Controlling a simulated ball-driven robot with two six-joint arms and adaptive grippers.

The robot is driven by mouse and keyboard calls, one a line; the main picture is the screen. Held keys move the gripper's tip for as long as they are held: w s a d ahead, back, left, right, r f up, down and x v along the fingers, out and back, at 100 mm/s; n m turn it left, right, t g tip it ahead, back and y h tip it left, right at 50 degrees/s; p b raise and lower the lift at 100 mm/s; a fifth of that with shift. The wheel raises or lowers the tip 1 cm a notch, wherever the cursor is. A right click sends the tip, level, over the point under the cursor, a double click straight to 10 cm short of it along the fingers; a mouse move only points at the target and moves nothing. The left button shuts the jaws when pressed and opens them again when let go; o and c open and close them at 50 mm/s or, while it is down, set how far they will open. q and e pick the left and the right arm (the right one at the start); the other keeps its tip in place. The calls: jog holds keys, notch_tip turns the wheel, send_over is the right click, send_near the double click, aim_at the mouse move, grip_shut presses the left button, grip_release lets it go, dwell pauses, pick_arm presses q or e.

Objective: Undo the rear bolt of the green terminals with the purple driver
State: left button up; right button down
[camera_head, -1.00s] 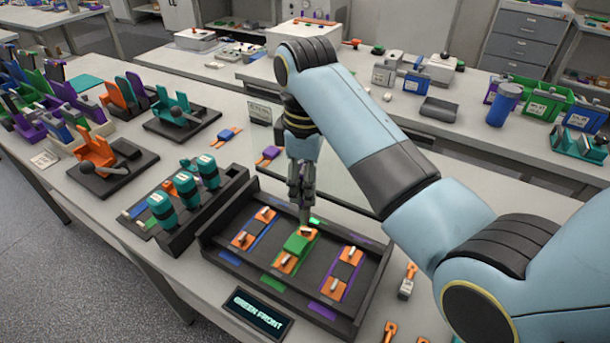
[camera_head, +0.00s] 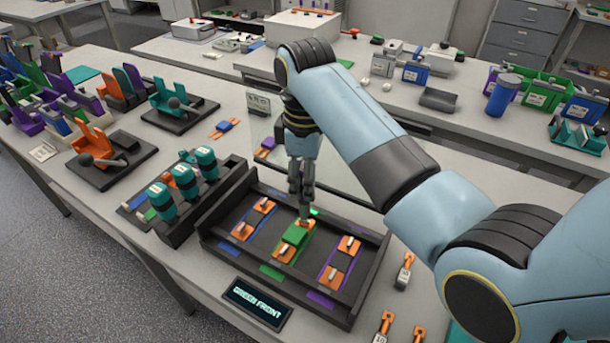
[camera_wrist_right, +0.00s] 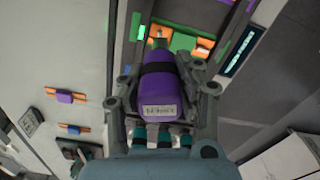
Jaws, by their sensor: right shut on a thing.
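The green terminals are orange plates with light bolts at the two ends of a green block (camera_head: 295,236), in the middle lane of the dark tray (camera_head: 345,310). The front bolt (camera_head: 284,250) stands in view. My right gripper (camera_head: 303,196) points down over the rear end of the green block and largely hides the rear bolt. In the right wrist view the gripper (camera_wrist_right: 163,72) is shut around the purple driver (camera_wrist_right: 158,98), and the driver's tip reaches to the orange and green parts. Whether the tip touches the bolt cannot be told. My left gripper is out of view.
Blue-marked (camera_head: 238,231) and purple-marked (camera_head: 321,299) lanes flank the green one. A rack with teal drivers (camera_head: 160,199) stands left of the tray. A display (camera_head: 257,304) in front reads "GREEN FRONT". Loose orange lugs (camera_head: 385,322) lie at the front right.

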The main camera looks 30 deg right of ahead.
jog(key=shift+f, duration=0.45)
dwell(0.4)
jog(key=shift+f, duration=0.35)
jog(key=shift+f, duration=0.3)
dwell(0.3)
dwell(0.4)
